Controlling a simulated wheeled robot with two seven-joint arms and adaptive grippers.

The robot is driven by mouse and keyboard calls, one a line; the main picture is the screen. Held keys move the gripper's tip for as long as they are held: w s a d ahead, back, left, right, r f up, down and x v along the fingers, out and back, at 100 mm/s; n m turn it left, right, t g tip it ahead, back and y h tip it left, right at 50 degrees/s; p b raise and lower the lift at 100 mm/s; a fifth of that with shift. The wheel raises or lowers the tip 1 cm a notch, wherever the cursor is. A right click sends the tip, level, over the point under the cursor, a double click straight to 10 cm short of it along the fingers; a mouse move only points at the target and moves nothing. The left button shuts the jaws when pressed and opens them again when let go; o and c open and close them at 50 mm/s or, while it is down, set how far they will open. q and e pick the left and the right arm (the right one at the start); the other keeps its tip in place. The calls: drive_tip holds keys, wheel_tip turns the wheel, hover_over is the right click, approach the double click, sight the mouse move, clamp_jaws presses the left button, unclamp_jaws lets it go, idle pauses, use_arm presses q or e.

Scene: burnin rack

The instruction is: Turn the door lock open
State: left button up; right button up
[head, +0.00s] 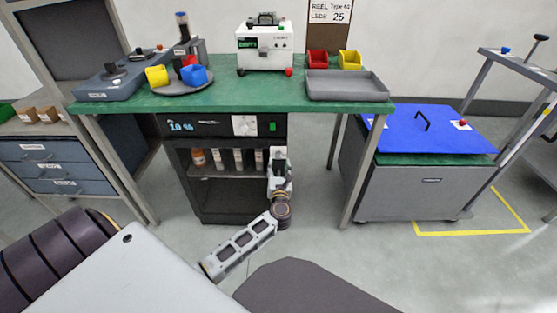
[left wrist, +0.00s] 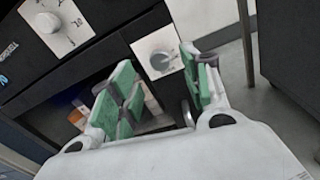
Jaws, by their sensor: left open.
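The door lock shows in the left wrist view as a grey round knob (left wrist: 159,62) on a pale square plate, on the dark front of the cabinet (head: 222,207) under the bench. My left gripper (head: 279,160) is in front of the cabinet's right edge and hides the lock in the head view. In the left wrist view my left gripper (left wrist: 165,88) is open, its green-padded fingers apart with nothing between the pads. The knob lies beyond the fingertips, in line with the gap; I cannot tell how far. My right gripper is out of view.
Several bottles (head: 218,159) stand on the cabinet shelf. A bench leg (head: 364,170) stands to the right, with clear floor between.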

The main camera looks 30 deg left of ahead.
sight(278, 157)
use_arm(q)
drive_tip(key=shift+w+a, duration=0.3)
drive_tip(key=shift+w, duration=0.15)
drive_tip(key=shift+b+x, duration=0.3)
drive_tip(key=shift+x, duration=1.85)
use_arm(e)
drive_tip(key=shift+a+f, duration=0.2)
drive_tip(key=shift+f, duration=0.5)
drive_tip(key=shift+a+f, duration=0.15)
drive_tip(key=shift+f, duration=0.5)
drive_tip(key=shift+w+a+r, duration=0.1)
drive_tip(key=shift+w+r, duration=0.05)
use_arm(q)
drive_tip(key=c, duration=1)
drive_tip(key=shift+c, duration=0.2)
